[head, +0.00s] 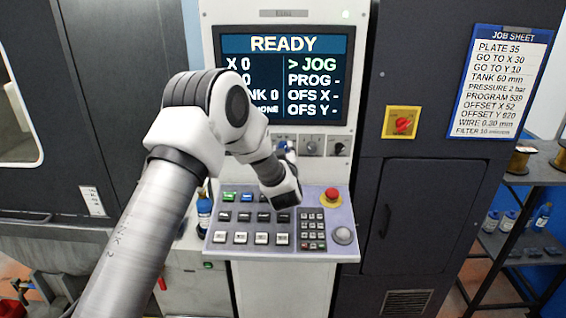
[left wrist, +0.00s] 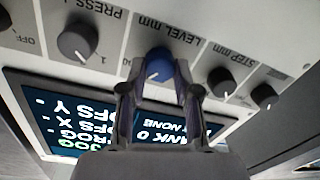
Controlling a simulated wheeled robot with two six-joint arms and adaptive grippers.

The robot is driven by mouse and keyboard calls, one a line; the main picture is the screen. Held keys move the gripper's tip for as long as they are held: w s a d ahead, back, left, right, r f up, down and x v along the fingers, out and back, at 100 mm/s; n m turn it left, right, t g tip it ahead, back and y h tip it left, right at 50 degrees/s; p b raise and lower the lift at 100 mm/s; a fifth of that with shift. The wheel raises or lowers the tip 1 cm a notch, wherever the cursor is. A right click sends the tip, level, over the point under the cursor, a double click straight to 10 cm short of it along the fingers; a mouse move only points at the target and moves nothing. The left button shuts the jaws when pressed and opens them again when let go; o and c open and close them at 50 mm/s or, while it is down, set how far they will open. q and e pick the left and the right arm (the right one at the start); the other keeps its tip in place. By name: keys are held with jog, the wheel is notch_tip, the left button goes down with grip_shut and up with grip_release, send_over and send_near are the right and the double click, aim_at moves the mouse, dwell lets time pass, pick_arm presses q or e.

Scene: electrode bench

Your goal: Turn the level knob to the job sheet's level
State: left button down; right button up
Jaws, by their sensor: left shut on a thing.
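The level knob (left wrist: 159,64) is blue and sits under the "LEVEL mm" label in the left wrist view, where the panel appears upside down. My left gripper (left wrist: 160,82) has a finger on each side of it and is shut on it. In the head view the knob (head: 281,145) is partly hidden by my left arm. The job sheet (head: 502,82) on the right reads "TANK 60 mm". The screen (head: 284,75) reads READY, with a tank value of 0, partly covered by my arm. My right gripper is not in view.
Grey pressure (left wrist: 77,42) and step (left wrist: 221,82) knobs flank the level knob closely. Below is a sloped keypad panel (head: 225,250) with a red emergency button (head: 331,196). A red switch on yellow (head: 402,122) is to the right. A shelf (head: 520,178) holds spools and bottles.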

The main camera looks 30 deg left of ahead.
pick_arm(q)
jog(key=n+b, duration=1.1)
jog(key=b, duration=0.4)
jog(key=shift+a+r+h+b, duration=0.1)
jog(key=shift+r+h+b, duration=0.05)
jog(key=shift+h+b, duration=0.15)
jog(key=shift+r, duration=0.1)
